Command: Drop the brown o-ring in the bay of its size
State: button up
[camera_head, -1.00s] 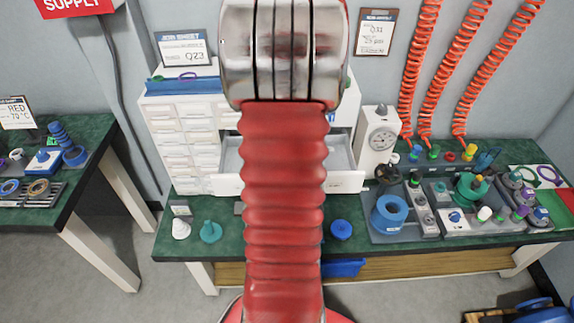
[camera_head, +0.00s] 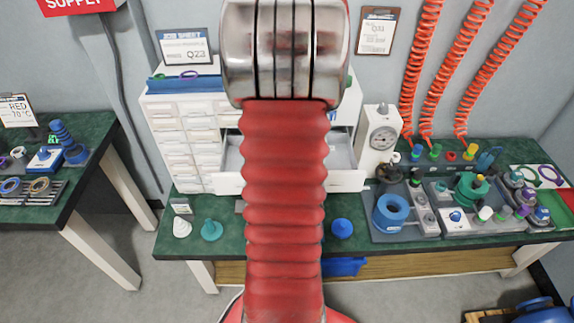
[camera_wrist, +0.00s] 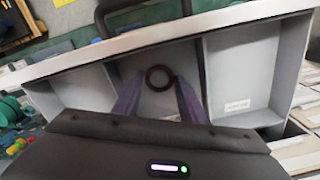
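My gripper (camera_wrist: 160,86) has two purple fingers pointing down into an open drawer (camera_wrist: 130,45). The brown o-ring (camera_wrist: 160,78) is between the fingertips, its sides against them, and it appears held there. It is over the middle bay (camera_wrist: 160,102) of the drawer; its exact height above the floor is hard to judge. A left bay (camera_wrist: 84,88) and a right bay (camera_wrist: 240,70) look empty. In the head view the drawer (camera_head: 345,180) stands out of a white cabinet, and my red arm hides its middle and my gripper.
The white cabinet (camera_head: 185,140) has several shut drawers. A gauge (camera_head: 381,132) stands right of the drawer. The green bench (camera_head: 400,237) holds a blue spool (camera_head: 391,213) and other fittings. Teal (camera_head: 211,230) and blue (camera_head: 342,228) parts stand in front of the drawer.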

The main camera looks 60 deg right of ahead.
notch_tip(320, 180, up, 13)
jog(key=shift+s, duration=0.15)
dwell(0.4)
dwell(0.6)
jog(key=w+a+r+n+t, duration=0.1)
jog(key=w+a+r+n, duration=0.2)
jog(key=a, duration=0.4)
jog(key=w+a+r+n+h, duration=0.1)
jog(key=w+a+n, duration=0.1)
jog(key=w+a, duration=0.45)
jog(key=w+a+r+n+t, duration=0.1)
jog(key=w+a+r+n, duration=0.15)
jog(key=a, duration=0.55)
jog(key=s+a+n+t, duration=0.1)
jog(key=a+n, duration=0.4)
jog(key=a, duration=0.6)
jog(key=s+a+f+n+t+y, duration=0.1)
jog(key=a+n, duration=0.3)
jog(key=a, duration=0.6)
jog(key=shift+s+a+n+t, duration=0.4)
jog(key=shift+s+t, duration=0.15)
jog(key=shift+t, duration=0.25)
